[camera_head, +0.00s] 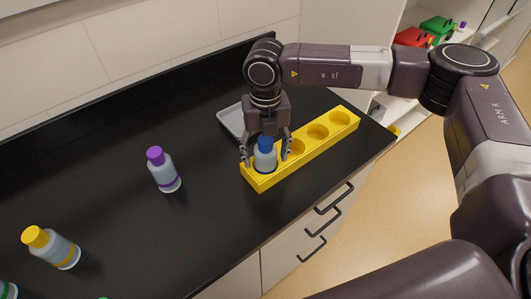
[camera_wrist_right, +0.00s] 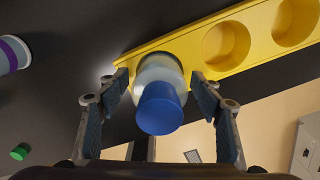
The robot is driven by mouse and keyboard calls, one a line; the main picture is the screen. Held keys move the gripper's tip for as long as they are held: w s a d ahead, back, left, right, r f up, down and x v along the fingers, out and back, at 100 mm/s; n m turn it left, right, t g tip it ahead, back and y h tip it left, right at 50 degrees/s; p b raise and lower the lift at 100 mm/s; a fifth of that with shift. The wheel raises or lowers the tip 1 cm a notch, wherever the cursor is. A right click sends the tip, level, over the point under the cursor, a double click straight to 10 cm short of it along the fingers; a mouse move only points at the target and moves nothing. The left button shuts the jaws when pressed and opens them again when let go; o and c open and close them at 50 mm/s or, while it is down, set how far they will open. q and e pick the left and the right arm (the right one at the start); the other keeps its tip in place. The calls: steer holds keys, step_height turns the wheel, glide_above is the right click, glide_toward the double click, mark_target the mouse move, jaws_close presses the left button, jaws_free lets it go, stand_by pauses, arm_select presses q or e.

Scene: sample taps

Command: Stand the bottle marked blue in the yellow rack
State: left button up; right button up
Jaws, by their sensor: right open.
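The bottle marked blue (camera_head: 264,155), pale with a blue cap, stands upright in the nearest hole of the yellow rack (camera_head: 262,182). In the right wrist view the blue bottle (camera_wrist_right: 159,100) sits between the fingers, in the end hole of the yellow rack (camera_wrist_right: 187,42). My right gripper (camera_head: 266,158) points down from above, its fingers open on both sides of the bottle, with a gap to it. The wrist view shows the right gripper (camera_wrist_right: 160,90) apart from the bottle too. The rack's other holes look empty. My left gripper is not in view.
A purple-capped bottle (camera_head: 164,170) and a yellow-capped bottle (camera_head: 52,248) stand on the black counter (camera_head: 130,215). A grey tray (camera_head: 231,121) lies behind the rack. Red and green boxes (camera_head: 437,27) sit on shelves at the back right.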

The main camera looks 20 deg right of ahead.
mark_target(265, 138)
steer(key=shift+r+b, duration=0.3)
steer(key=shift+r, duration=0.15)
step_height(265, 138, up, 11)
steer(key=b, duration=0.3)
steer(key=shift+f, duration=0.2)
steer(key=shift+r, duration=0.4)
